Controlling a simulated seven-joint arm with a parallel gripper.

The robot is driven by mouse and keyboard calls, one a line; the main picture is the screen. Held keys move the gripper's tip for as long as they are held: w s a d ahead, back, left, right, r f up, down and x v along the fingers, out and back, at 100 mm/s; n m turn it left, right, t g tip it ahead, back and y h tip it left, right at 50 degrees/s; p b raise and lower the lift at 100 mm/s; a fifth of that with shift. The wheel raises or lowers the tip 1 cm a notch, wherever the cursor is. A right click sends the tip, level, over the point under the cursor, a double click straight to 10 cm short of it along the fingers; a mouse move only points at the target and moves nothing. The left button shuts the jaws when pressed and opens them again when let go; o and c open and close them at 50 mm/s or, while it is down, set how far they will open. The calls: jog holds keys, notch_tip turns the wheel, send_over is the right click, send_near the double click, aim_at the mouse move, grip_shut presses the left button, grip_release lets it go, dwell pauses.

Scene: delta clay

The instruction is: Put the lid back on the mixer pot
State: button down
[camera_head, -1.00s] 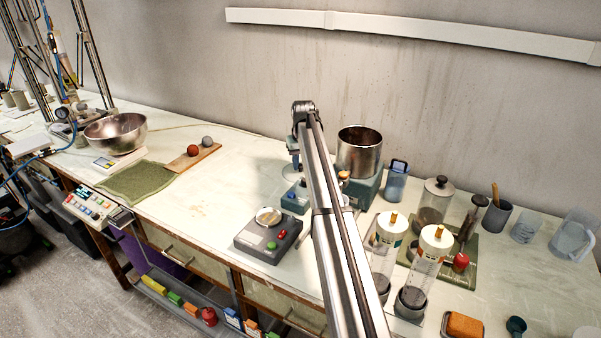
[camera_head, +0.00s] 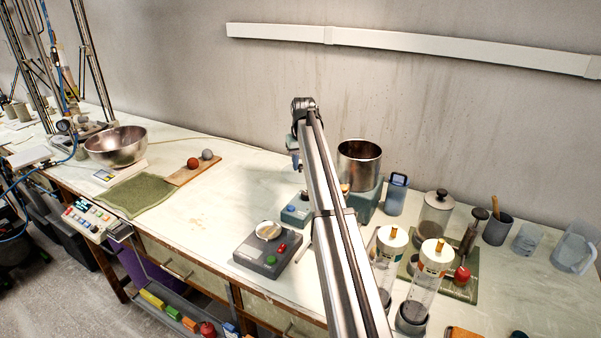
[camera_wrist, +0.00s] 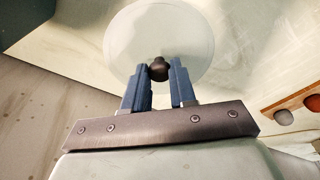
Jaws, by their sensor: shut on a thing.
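The mixer pot (camera_head: 360,166) is an open steel cylinder on a teal base (camera_head: 366,202), right of my arm in the head view. Its mouth shows uncovered. My gripper (camera_wrist: 159,72) is shut on the black knob of a round, clear lid (camera_wrist: 150,38) in the wrist view. The lid hangs beyond the fingertips, over a pale surface. In the head view my gripper (camera_head: 293,150) shows only partly at the left of my arm, left of the pot and apart from it. The arm hides the rest, and the lid is too faint there to place exactly.
A dark box with a dish and red and green buttons (camera_head: 267,252) stands in front. Clear canisters (camera_head: 428,275), a plunger jar (camera_head: 436,213) and a blue container (camera_head: 396,194) stand right of the pot. The table's middle left is mostly clear.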

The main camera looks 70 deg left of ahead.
jog(key=r, duration=0.4)
jog(key=w+r, duration=0.1)
jog(key=r, duration=0.2)
jog(key=shift+d+r, duration=0.1)
jog(key=shift+d, duration=0.2)
jog(key=w+d+r+m, duration=0.1)
jog(key=w+d+r, duration=0.25)
jog(key=r, duration=0.35)
jog(key=w+d+r+m, duration=0.25)
jog(key=d+r, duration=0.25)
jog(key=r, duration=0.3)
jog(key=w+d+n, duration=0.4)
jog(key=w+d, duration=0.2)
jog(key=d, duration=0.1)
jog(key=shift+m, duration=0.25)
jog(key=shift+s+d+f, duration=0.1)
jog(key=shift+d+f, duration=0.05)
jog(key=shift+f, duration=2.8)
jog(key=shift+f, duration=0.15)
jog(key=shift+c, duration=1.8)
grip_release()
jog(key=shift+r, duration=0.2)
